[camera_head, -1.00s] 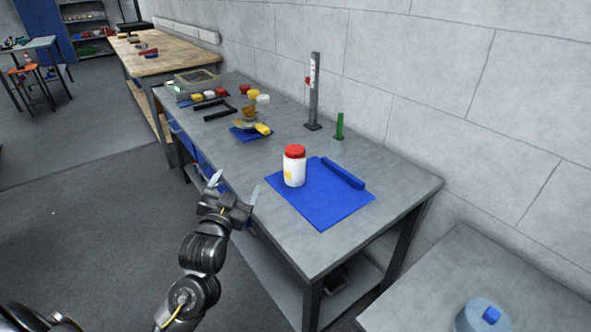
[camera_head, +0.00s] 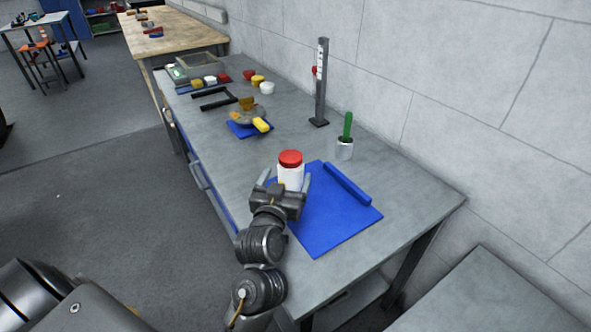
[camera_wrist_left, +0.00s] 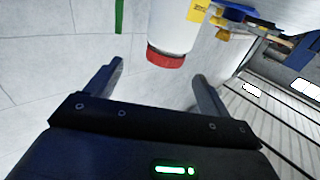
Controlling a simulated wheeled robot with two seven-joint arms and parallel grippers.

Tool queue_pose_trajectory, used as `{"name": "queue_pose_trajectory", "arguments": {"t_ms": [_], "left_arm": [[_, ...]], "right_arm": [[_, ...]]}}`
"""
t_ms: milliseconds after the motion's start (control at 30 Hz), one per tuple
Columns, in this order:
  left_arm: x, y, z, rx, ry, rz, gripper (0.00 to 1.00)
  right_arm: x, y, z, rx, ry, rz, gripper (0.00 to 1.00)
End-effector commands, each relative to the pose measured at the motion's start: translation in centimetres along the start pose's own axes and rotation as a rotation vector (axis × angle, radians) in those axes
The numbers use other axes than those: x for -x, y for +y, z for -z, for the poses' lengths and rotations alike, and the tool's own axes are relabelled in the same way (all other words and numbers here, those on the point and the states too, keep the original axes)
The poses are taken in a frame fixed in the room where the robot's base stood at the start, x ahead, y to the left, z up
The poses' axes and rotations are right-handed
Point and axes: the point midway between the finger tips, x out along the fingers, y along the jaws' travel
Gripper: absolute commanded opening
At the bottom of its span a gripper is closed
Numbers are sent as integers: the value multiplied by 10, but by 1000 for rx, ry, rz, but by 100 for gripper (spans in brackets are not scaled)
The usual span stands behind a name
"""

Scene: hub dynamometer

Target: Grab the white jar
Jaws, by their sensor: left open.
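The white jar (camera_head: 290,174) with a red lid (camera_head: 290,158) stands upright on the table at the blue mat (camera_head: 335,222). My left gripper (camera_head: 284,184) is open, with its fingers on either side of the jar in the head view and its palm hiding the jar's lower part. In the left wrist view the white jar (camera_wrist_left: 176,28) and its red lid lie ahead of the open left gripper (camera_wrist_left: 155,85), between the lines of the fingers. A gap seems to remain there; I cannot tell whether a finger touches the jar. My right gripper is not in view.
A blue bar (camera_head: 347,184) lies along the mat. A cup with a green handle (camera_head: 347,130) and a dark upright stand (camera_head: 321,85) are behind. A blue pad with a yellow item (camera_head: 261,125) and several coloured containers are farther back. A wall bounds the right.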

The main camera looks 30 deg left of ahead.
Motion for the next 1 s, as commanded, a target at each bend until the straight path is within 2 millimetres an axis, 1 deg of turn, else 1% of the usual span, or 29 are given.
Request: {"name": "queue_pose_trajectory", "arguments": {"t_ms": [67, 133, 200, 300, 433, 600, 667, 767, 900, 1000], "left_arm": [[-1, -5, 0, -1, 0, 9, 81], [-6, -10, 0, -3, 1, 17, 81], [-16, -13, 1, -4, 1, 22, 81], [-32, -16, 1, -5, 1, 26, 81], [-47, -16, 0, -4, 0, 25, 81], [-53, -16, 0, -1, 0, 24, 81], [-54, -15, 1, -2, 0, 24, 81], [-64, -15, 3, -3, 1, 24, 81], [-87, -14, 6, -4, 1, 23, 81], [-98, -14, 4, -3, 0, 22, 81]], "right_arm": [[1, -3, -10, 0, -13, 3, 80], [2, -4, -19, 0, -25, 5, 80], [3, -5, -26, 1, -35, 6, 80], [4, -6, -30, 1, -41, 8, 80], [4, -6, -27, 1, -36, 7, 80], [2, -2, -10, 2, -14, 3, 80], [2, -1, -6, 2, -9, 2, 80], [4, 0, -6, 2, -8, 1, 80], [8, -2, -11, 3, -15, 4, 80], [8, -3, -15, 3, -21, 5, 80]]}}
